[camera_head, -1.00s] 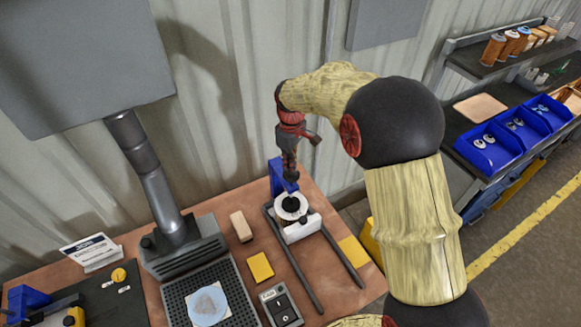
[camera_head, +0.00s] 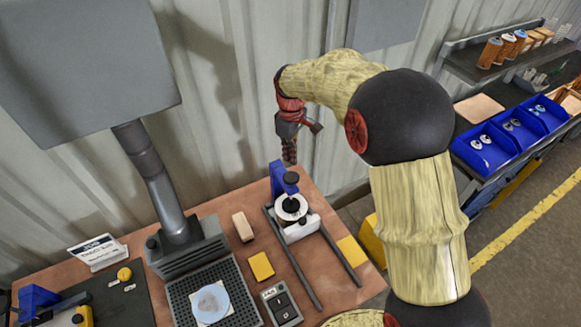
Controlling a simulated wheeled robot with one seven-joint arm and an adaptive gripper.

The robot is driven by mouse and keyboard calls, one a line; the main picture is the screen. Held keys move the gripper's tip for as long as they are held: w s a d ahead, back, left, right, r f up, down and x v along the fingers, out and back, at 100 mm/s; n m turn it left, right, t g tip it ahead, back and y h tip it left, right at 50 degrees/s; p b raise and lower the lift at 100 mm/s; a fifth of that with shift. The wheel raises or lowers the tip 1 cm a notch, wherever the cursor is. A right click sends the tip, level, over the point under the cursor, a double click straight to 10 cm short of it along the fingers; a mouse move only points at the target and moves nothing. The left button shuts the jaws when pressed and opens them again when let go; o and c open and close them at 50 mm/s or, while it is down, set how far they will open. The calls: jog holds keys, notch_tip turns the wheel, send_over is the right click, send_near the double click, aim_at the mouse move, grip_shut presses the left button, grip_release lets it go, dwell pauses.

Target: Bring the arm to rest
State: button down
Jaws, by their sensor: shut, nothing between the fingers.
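My gripper (camera_head: 290,158) hangs at the end of my bent arm (camera_head: 415,205), fingers pointing down. It is shut and empty, a little above the blue clamp post and black knob (camera_head: 291,178) of the fixture. A round white-topped cartridge (camera_head: 291,208) sits in the white holder (camera_head: 300,231) of this fixture, between two dark rails. The gripper is apart from the cartridge. My arm comes up from the lower right and bends over toward the wall.
The brown bench (camera_head: 330,292) also holds a beige block (camera_head: 242,227), a yellow pad (camera_head: 261,266), a switch box (camera_head: 281,304) and a perforated tray (camera_head: 238,309) with a pale blue disc (camera_head: 210,304). A grey monitor (camera_head: 85,62) stands left. Blue bins (camera_head: 485,151) sit on a right-hand shelf.

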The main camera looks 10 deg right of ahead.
notch_tip(320, 180, up, 2)
jog(key=shift+r+p, duration=0.2)
jog(key=shift+p, duration=0.3)
jog(key=s+d+f+m+t+b, duration=0.2)
jog(key=s+d+m+b, duration=0.1)
jog(key=s+b, duration=0.4)
jog(key=s+d+f+m+t+b, duration=0.1)
jog(key=s+d+m+b, duration=0.3)
jog(key=s+b, duration=0.4)
jog(key=s+d+f+m+t+b, duration=0.2)
jog(key=s+d+b, duration=0.3)
jog(key=s, duration=1.2)
jog(key=f+m+b, duration=0.1)
jog(key=b, duration=0.1)
jog(key=shift+d+f+m+t+b, duration=0.2)
jog(key=shift+d+m+t+b, duration=0.05)
jog(key=shift+m+t+b, duration=0.1)
